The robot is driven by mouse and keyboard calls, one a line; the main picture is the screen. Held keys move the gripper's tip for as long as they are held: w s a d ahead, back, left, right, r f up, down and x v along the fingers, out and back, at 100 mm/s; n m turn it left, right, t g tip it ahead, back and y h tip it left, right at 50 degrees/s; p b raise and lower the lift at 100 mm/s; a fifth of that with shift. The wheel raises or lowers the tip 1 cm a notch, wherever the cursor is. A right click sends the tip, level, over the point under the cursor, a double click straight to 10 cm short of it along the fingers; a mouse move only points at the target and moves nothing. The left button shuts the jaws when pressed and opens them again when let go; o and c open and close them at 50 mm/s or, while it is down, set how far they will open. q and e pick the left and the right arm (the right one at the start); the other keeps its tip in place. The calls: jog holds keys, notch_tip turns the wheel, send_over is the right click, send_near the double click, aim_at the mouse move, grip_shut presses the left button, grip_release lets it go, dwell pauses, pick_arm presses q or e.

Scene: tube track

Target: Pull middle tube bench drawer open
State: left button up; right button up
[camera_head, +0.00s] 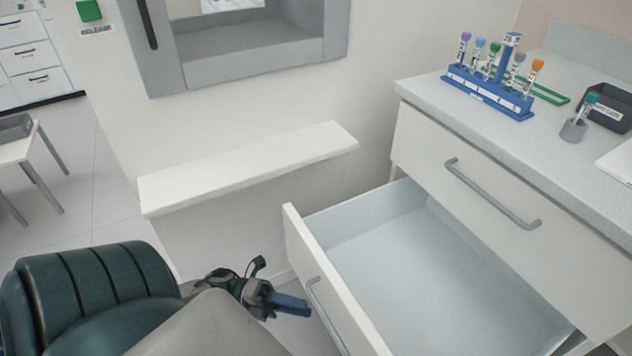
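The bench's lower visible drawer (330,299) is pulled well out below a shut top drawer, and its pale interior looks empty. Its grey bar handle (322,308) is on the front panel, facing the lower left. My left gripper (292,304) is just left of this handle, its blue tip close to the bar. I cannot tell whether it touches the handle, and its finger gap is not clear from this angle. The top drawer (440,178) has its own grey handle (490,193). My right gripper is not in view.
On the bench top (440,97) stand a blue rack (490,92) with several capped tubes, a dark bin (608,106) and a small grey holder (573,130) with a tube. A white ledge (250,166) runs along the wall left of the drawer.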

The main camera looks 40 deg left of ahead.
pick_arm(q)
jog(key=v, duration=0.5)
dwell(0.4)
